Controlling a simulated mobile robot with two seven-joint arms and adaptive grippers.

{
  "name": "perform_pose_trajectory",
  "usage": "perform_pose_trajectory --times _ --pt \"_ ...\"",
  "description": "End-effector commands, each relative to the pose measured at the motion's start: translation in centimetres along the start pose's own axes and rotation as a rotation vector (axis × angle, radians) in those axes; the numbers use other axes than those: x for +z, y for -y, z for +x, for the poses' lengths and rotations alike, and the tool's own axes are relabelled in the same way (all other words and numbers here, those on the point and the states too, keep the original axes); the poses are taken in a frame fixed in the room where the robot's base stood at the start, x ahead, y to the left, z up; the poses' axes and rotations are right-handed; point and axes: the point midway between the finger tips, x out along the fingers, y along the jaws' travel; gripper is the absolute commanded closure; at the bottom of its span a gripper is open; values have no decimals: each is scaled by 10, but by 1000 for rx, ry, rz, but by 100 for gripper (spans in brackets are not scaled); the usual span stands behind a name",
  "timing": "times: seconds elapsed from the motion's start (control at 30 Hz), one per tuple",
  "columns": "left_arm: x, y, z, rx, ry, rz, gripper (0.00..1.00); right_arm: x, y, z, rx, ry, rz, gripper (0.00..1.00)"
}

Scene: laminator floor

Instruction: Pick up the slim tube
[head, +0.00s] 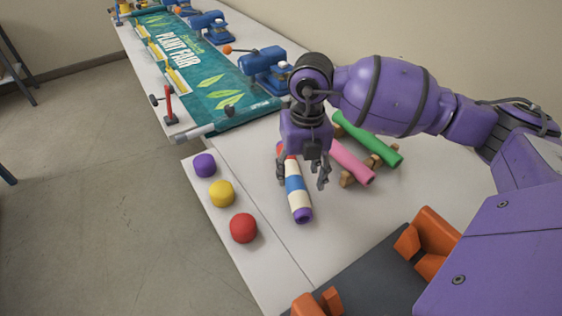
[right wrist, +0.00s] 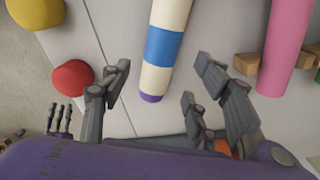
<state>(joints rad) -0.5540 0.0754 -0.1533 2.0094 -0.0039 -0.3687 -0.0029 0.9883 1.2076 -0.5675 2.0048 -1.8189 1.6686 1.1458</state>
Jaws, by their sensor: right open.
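A slim striped tube (head: 296,188) with cream, blue and red bands and a purple end lies on the white table. In the right wrist view the tube (right wrist: 164,47) runs down between my spread fingers, its purple end nearest. My right gripper (head: 302,180) is open above the tube, with fingers on both sides of it and nothing held. The gripper's fingers also show in the right wrist view (right wrist: 165,85). The tube's far end is partly hidden by the gripper. Small dark fingers, apparently my left gripper (right wrist: 60,118), show at the left of the right wrist view.
A pink tube (head: 351,162) and a green tube (head: 368,139) lie on wooden supports (head: 347,180) to the right. Purple (head: 205,165), yellow (head: 221,194) and red (head: 243,228) caps stand along the left edge. Blue machines (head: 265,70) and a green banner (head: 190,70) lie beyond.

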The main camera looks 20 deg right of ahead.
Motion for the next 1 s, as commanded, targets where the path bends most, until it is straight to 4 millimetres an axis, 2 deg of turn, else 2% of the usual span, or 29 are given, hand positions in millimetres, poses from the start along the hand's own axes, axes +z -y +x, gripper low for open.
perform_pose_trajectory --times 0.2,0.5,0.77,1.0 --pt "12 2 -6 -4 26 -3 67 -3 -1 26 0 -3 1 44" --pt "3 2 -8 -3 9 -4 67 -6 -2 66 0 -1 0 44" --pt "-3 0 -4 0 -2 -2 67 -6 -2 69 0 0 -1 44" --pt "-5 0 -3 1 -4 -2 67 -6 -2 69 0 0 0 73"
